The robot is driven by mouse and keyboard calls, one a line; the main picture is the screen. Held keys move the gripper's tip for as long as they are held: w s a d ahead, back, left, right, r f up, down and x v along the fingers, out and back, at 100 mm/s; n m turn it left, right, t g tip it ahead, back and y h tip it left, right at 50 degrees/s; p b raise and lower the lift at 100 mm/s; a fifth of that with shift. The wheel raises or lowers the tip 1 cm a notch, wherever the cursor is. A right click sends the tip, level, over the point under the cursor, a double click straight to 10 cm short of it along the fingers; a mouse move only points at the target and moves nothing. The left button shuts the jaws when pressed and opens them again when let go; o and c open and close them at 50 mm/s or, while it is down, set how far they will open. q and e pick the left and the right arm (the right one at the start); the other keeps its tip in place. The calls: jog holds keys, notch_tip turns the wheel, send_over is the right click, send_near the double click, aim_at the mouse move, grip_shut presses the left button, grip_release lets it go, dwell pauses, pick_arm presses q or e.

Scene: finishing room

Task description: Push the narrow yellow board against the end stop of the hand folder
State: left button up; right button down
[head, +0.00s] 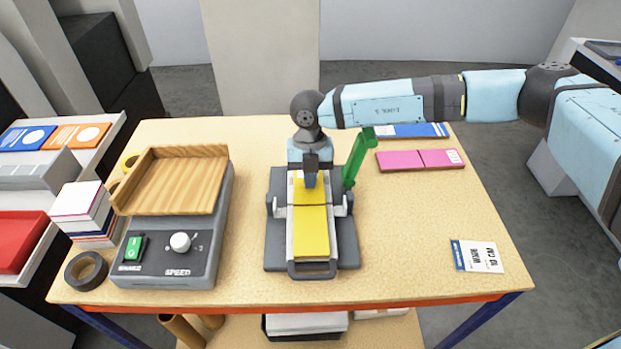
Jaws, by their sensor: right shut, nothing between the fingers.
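The narrow yellow board (311,233) lies flat on the light bed of the grey hand folder (349,243), with a crease line across it. My right gripper (311,184) is shut and points down over the far part of the board, apparently touching or just above it. The gripper and wrist hide the far end of the bed, so I cannot see the end stop there or whether the board touches it. A raised bar (298,268) closes the near end of the folder. A green lever (359,156) stands up at its right side. My left gripper is not in view.
A grey machine with a wooden tray (180,180) stands left of the folder. A tape roll (86,270) and a stack of cards (80,207) lie farther left. A pink board (420,160), a blue board (412,130) and a card (477,256) lie right. The front right table is mostly clear.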

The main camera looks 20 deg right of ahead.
jog(key=shift+w+d+f+b, duration=0.25)
jog(key=shift+w+b, duration=0.05)
jog(key=shift+w, duration=0.3)
jog(key=shift+w+d+f+b, duration=0.2)
jog(key=shift+w+b, duration=0.05)
jog(key=shift+w, duration=0.35)
jog(key=shift+r, duration=0.1)
jog(key=shift+d, duration=0.1)
